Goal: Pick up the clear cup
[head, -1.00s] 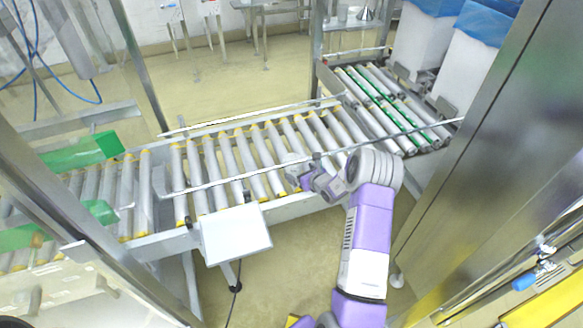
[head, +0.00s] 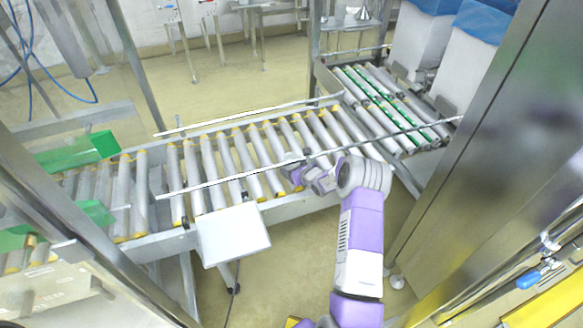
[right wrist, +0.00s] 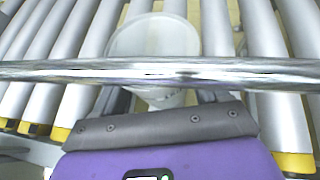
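The clear cup (right wrist: 153,37) shows as a pale, see-through round shape over the rollers in the right wrist view. The metal guide rail (right wrist: 160,72) crosses in front of it and hides its middle. My right gripper (right wrist: 160,100) has a grey finger on each side of the cup's near end, with what looks like a gap. It appears open, and contact is not clear. In the head view my right gripper (head: 294,172) is low over the conveyor's near edge, and the cup there is too small to make out surely. My left gripper is not in view.
The roller conveyor (head: 222,160) runs across the middle, with the thin rail along its near side. A white panel (head: 233,235) stands at its front. Green flaps (head: 78,152) are at left. A tall metal cabinet (head: 470,150) stands close at right. White bins with blue liners (head: 485,20) stand behind.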

